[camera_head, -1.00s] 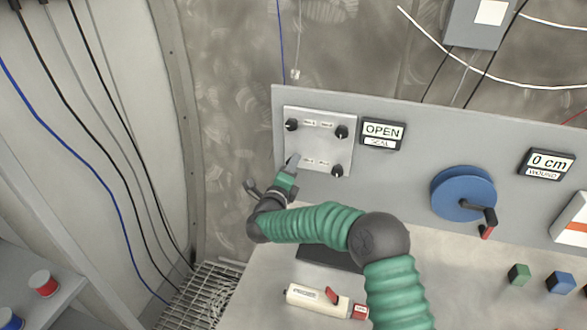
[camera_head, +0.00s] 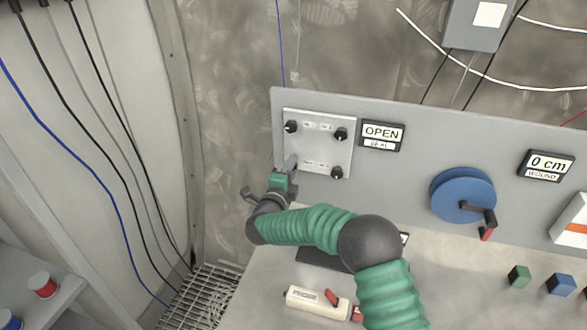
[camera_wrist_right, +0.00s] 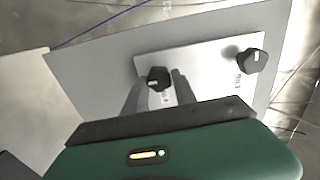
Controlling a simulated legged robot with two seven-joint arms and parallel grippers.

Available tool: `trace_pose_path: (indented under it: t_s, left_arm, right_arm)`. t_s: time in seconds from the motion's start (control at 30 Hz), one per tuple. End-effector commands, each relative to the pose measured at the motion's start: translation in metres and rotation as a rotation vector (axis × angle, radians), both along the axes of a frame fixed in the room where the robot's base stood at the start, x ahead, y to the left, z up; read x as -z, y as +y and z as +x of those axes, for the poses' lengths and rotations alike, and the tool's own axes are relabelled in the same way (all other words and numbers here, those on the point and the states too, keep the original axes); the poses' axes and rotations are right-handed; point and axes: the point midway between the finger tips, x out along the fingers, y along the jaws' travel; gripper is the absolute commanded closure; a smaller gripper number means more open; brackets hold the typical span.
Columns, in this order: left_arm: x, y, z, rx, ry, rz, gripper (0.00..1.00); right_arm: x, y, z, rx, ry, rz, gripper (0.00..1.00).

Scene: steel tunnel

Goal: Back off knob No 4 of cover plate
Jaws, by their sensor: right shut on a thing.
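The pale cover plate (camera_head: 317,147) is on the upright grey panel in the head view, also in the wrist view (camera_wrist_right: 207,65). Three black knobs show there: upper left (camera_head: 291,126), upper right (camera_head: 341,134) and lower right (camera_head: 337,172). The lower-left knob is hidden behind my right gripper (camera_head: 291,162). In the wrist view, my right gripper (camera_wrist_right: 160,90) is shut on a black knob (camera_wrist_right: 157,78), with a finger on each side. Another black knob (camera_wrist_right: 252,60) stands clear to the right. The knob labels are too small to read. My left gripper is out of view.
A blue crank wheel (camera_head: 462,194) and a 0 cm display (camera_head: 546,165) are farther right. A white tool (camera_head: 317,302) lies on the bench, with green (camera_head: 519,276) and blue (camera_head: 560,284) blocks at the right.

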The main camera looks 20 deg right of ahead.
Motion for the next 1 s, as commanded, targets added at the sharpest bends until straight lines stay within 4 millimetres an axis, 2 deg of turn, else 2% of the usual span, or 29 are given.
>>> trace_pose_path:
  t_s: [0.03, 0.1, 0.13, 0.3, 0.53, 0.67, 0.77, 1.0]
  left_arm:
    - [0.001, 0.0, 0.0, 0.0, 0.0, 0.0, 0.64]
    - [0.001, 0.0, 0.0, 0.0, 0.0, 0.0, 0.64]
    - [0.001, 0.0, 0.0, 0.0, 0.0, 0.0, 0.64]
    - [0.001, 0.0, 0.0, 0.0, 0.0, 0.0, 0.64]
    - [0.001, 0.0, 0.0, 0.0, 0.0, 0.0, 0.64]
    - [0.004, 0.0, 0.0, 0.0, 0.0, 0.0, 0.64]
    - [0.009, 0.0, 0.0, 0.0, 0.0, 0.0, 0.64]
    - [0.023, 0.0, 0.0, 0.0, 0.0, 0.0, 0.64]
  right_arm:
    - [0.01, 0.008, -0.001, -0.015, 0.019, 0.008, 1.0]
    - [0.01, 0.008, -0.001, -0.015, 0.019, 0.008, 1.0]
    - [0.01, 0.008, -0.001, -0.015, 0.019, 0.008, 0.66]
    - [0.008, 0.005, -0.001, -0.011, 0.015, 0.007, 0.45]
    - [0.005, 0.001, -0.001, -0.006, 0.008, 0.006, 0.45]
    - [0.005, 0.007, -0.009, -0.006, 0.008, 0.005, 0.45]
    - [0.006, 0.019, -0.026, -0.008, 0.007, 0.002, 0.45]
    - [0.007, 0.062, -0.084, -0.012, 0.008, 0.002, 0.45]
